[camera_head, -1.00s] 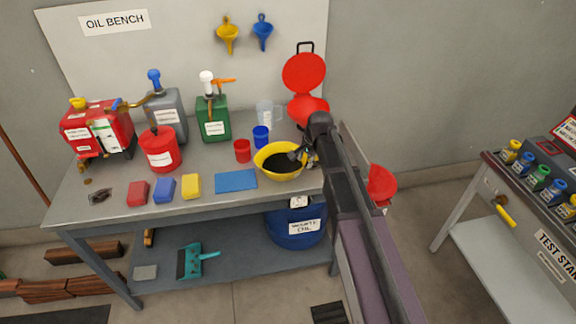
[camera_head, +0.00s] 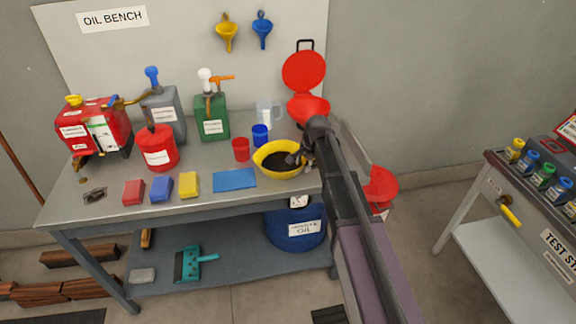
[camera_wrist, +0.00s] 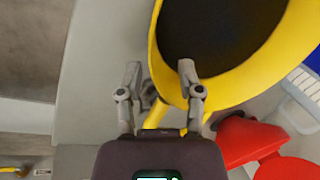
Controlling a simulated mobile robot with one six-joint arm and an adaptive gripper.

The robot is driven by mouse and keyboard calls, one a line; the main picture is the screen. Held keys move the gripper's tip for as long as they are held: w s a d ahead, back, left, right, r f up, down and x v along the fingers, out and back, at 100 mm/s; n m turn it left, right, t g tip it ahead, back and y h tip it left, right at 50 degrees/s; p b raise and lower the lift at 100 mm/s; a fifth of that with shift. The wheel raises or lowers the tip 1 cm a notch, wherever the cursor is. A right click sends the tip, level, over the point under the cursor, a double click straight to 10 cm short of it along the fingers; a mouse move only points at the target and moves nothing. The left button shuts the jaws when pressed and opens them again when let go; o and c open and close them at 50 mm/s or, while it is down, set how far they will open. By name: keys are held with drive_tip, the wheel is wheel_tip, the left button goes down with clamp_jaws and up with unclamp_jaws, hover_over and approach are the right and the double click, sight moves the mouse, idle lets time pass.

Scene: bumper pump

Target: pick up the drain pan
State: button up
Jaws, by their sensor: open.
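The drain pan is a round yellow pan (camera_head: 262,165) holding dark liquid, standing on the bench near its right front part. In the wrist view its yellow rim (camera_wrist: 160,72) curves through the middle and the dark liquid fills the top. My gripper (camera_head: 297,159) is at the pan's right edge in the head view. In the wrist view my gripper (camera_wrist: 159,68) is open, with the left finger outside the rim and the right finger overlapping the rim's inner side. I cannot tell whether either finger touches the pan. My arm hides part of the bench's right end.
Red (camera_head: 241,150) and blue (camera_head: 260,135) cups stand left of and behind the pan. A clear jug (camera_head: 268,113) and a red funnel-like item (camera_head: 308,108) are behind it. A blue flat pad (camera_head: 234,180) lies to its left. A blue drum (camera_head: 296,232) stands below.

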drive_tip(key=shift+b+x, duration=0.45)
drive_tip(key=shift+x, duration=0.35)
clamp_jaws()
